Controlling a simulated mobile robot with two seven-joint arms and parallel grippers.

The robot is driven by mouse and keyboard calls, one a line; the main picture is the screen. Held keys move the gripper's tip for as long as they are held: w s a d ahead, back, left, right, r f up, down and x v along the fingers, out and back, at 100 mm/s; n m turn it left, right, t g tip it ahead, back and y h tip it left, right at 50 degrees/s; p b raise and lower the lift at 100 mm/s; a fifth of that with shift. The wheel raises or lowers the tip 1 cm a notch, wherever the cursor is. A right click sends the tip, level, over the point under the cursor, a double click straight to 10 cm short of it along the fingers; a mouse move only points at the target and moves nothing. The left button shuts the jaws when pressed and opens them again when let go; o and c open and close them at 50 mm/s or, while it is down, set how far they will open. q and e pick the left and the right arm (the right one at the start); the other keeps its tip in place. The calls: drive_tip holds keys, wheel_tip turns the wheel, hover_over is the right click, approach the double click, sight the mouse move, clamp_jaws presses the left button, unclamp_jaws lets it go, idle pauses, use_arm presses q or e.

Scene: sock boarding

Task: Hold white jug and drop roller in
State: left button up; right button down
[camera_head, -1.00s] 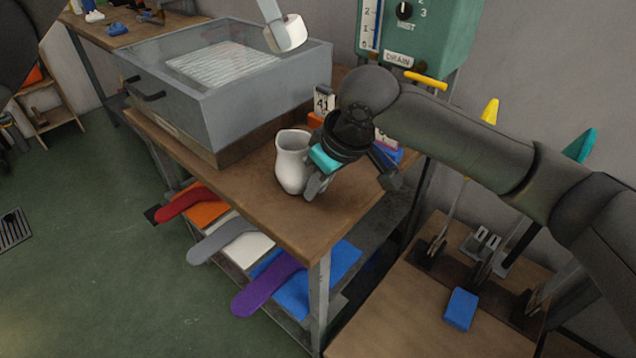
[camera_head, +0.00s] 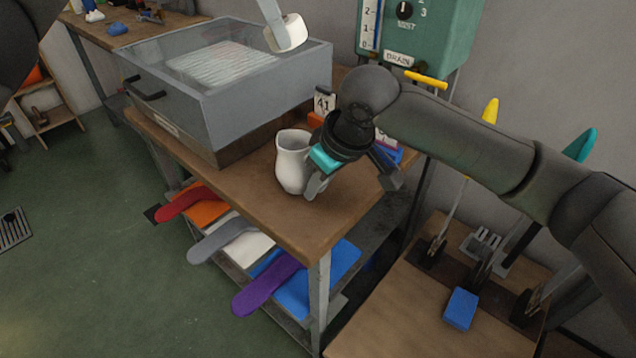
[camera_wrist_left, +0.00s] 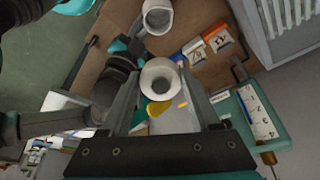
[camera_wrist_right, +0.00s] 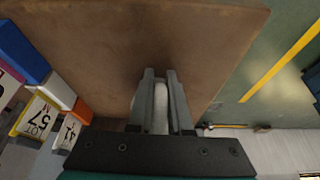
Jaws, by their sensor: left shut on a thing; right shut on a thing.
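The white jug (camera_head: 291,170) stands upright on the wooden workbench near its right end, its open mouth facing up. My right gripper (camera_head: 314,187) is shut on the jug's right side; in the right wrist view its fingers close on a white part of the jug (camera_wrist_right: 161,108). My left gripper (camera_head: 272,34) is high above the grey tank, shut on the white roller (camera_head: 291,33). In the left wrist view the roller (camera_wrist_left: 159,82) sits between the fingers, and the jug (camera_wrist_left: 157,17) shows apart from it, farther off. The rest of my left gripper is out of the head view.
The clear-topped grey tank (camera_head: 225,105) stands left of the jug. A number card 41 (camera_head: 324,102) and coloured blocks are behind the jug. A green control box (camera_head: 425,35) is on the wall. Coloured sock-shaped pieces stick out from the lower shelf. The bench's front right is clear.

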idle(0.3)
use_arm(q)
wheel_tip(320, 180, down, 13)
idle(1.5)
drive_tip(key=o, duration=1.5)
drive_tip(key=shift+r, duration=0.1)
drive_tip(key=v, duration=1.1)
drive_tip(key=shift+a+r, duration=0.15)
drive_tip(key=shift+r, duration=0.25)
use_arm(e)
drive_tip(key=c, duration=0.8)
unclamp_jaws()
